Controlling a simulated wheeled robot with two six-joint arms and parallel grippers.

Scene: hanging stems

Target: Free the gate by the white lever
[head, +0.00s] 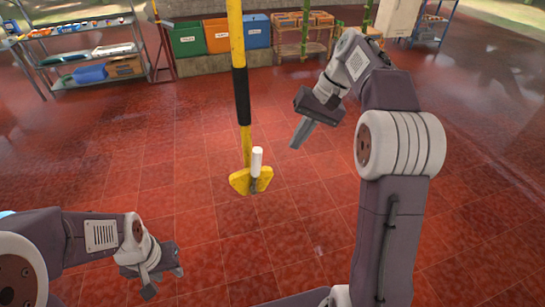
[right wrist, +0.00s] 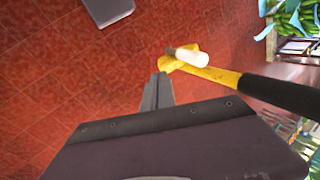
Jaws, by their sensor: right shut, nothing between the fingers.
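A yellow pole (head: 237,35) with a black sleeve (head: 242,97) hangs from above. At its lower end is a yellow gate piece (head: 250,181) with an upright white lever (head: 257,161). In the right wrist view the white lever (right wrist: 192,56) and yellow gate (right wrist: 172,64) lie just beyond my fingertips. My right gripper (head: 297,143) is shut and empty, to the right of the lever and apart from it; its fingers also show in the right wrist view (right wrist: 161,76). My left gripper (head: 165,284) is low at the left, empty, its fingers apart, away from the pole.
Blue, orange and green bins (head: 217,35) stand at the back on a low ledge. A metal shelf (head: 92,58) with goods is at the far left, and a wooden rack (head: 300,42) is behind. The red tiled floor (head: 180,170) around the pole is clear.

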